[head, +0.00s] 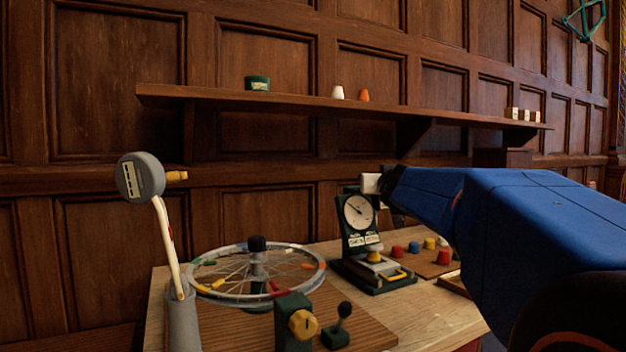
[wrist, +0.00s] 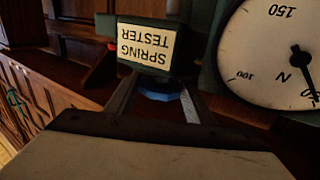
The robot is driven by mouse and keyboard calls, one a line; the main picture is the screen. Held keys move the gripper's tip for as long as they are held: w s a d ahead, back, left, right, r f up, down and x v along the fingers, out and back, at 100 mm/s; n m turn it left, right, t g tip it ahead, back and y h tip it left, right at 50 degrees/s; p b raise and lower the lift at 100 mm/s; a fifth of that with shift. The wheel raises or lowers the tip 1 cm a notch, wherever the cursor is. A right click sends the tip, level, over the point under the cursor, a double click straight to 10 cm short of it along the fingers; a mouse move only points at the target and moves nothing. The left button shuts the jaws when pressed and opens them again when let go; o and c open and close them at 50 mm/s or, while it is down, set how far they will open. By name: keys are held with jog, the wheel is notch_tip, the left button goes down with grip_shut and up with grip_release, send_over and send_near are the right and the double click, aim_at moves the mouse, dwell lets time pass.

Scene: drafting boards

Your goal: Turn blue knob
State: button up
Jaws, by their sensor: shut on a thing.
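The blue knob (wrist: 160,92) shows in the wrist view as a blue curved edge below the spring tester's label (wrist: 148,43), which appears upside down. My gripper (wrist: 156,97) is shut on the knob, with one finger on each side. Most of the knob is hidden by the tester and the gripper. In the head view the spring tester (head: 355,241) is dark green with a white round dial (head: 359,212), and my arm reaches to its top from the right. The knob cannot be made out there. The dial (wrist: 275,50) also shows close by in the wrist view.
A spoked wheel (head: 258,277) lies flat left of the tester. A grey post with a round gauge (head: 140,177) stands at the left. A yellow knob (head: 303,324) and a small black lever (head: 342,322) are in front. Several coloured caps (head: 413,247) stand behind right.

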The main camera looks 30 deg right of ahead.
jog(key=shift+r, duration=0.1)
dwell(0.3)
jog(key=o, duration=1.1)
jog(key=shift+c, duration=0.2)
jog(key=shift+s, duration=0.1)
jog(key=v, duration=1.7)
jog(key=shift+s, duration=0.1)
